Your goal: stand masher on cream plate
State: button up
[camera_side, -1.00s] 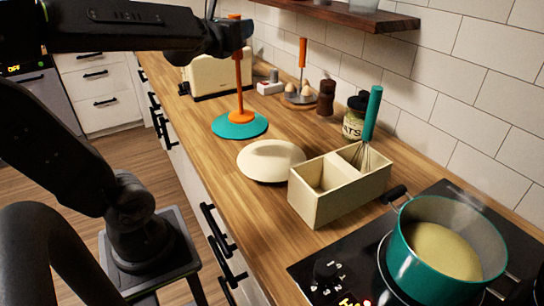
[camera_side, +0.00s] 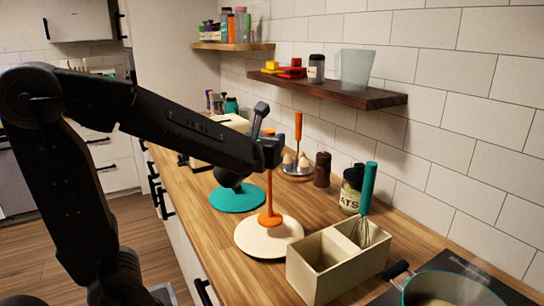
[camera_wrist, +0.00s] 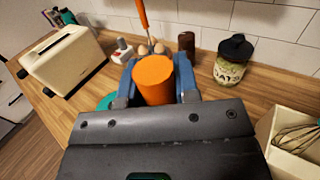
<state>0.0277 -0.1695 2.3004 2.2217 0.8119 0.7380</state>
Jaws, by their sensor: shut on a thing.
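The orange masher (camera_side: 269,190) is upright, its round foot over the back part of the cream plate (camera_side: 262,247). I cannot tell whether the foot touches the plate. My gripper (camera_side: 270,151) is shut on the top of the masher's handle. In the wrist view the handle's round end (camera_wrist: 153,80) sits between the blue fingers of my gripper (camera_wrist: 155,78). The teal plate (camera_side: 237,199) lies behind the cream plate, with nothing standing on it. In the wrist view the cream plate is hidden.
A cream divided box (camera_side: 325,268) holding a teal-handled whisk (camera_side: 368,190) stands just right of the cream plate. A lidded jar (camera_side: 351,190), a brown mill (camera_side: 322,169) and an egg tray (camera_side: 297,168) line the wall. A teal pot (camera_side: 455,293) is at front right.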

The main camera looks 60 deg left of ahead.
aim_at(270, 176)
jog(key=shift+f, duration=1.9)
jog(key=shift+f, duration=0.15)
jog(key=o, duration=0.9)
